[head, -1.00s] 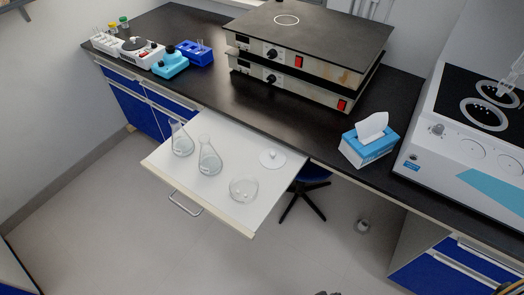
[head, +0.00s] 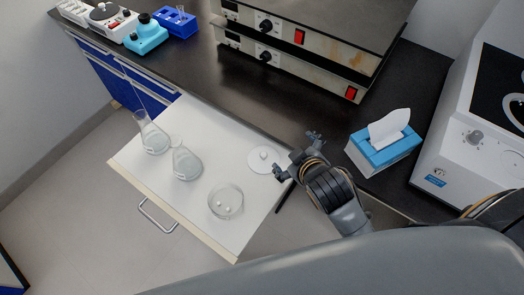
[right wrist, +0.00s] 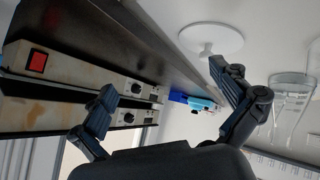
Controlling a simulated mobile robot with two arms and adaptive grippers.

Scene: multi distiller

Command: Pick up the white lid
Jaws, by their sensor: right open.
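The white lid (head: 263,160) is a flat round disc with a small knob on top. It lies on the pulled-out white drawer surface (head: 222,150) near its right corner. It also shows in the right wrist view (right wrist: 212,39), beyond one finger. My right gripper (head: 297,155) is open and empty, just right of the lid, with its fingers spread around nothing. In the right wrist view its two fingers (right wrist: 160,105) are wide apart, with the lid above and beyond them. I cannot tell whether a finger touches the lid. My left gripper is not in view.
A glass dish (head: 226,203) with small white items and two flasks (head: 186,164) (head: 152,138) stand on the drawer left of the lid. A tissue box (head: 384,152) stands on the black counter to the right. Stacked hotplates (head: 300,45) stand behind.

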